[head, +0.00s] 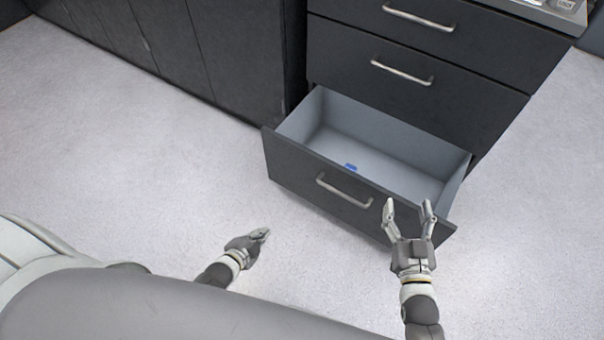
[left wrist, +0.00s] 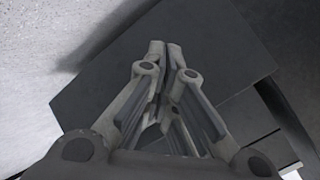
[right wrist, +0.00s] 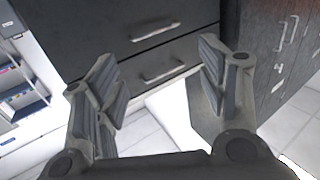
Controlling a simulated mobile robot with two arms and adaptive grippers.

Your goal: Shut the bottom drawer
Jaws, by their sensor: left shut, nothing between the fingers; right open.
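The bottom drawer (head: 300,178) of the dark cabinet stands pulled well out, with its grey interior showing. Its front carries a silver bar handle (head: 343,190). My right gripper (head: 408,204) is open and empty, and its fingers overlap the right part of the drawer front; whether they touch it I cannot tell. It also shows open in the right wrist view (right wrist: 160,70). My left gripper (head: 266,233) is shut and empty, in front of the drawer front near its left end, apart from it. In the left wrist view its fingertips (left wrist: 166,45) meet before a dark panel.
A small blue object (head: 351,168) lies inside the drawer. Two shut drawers (head: 400,75) with bar handles are above it. Dark cabinets (head: 190,50) stand to the left. The pale floor (head: 120,170) is clear to the left. The right wrist view shows shelves (right wrist: 20,95) at the left.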

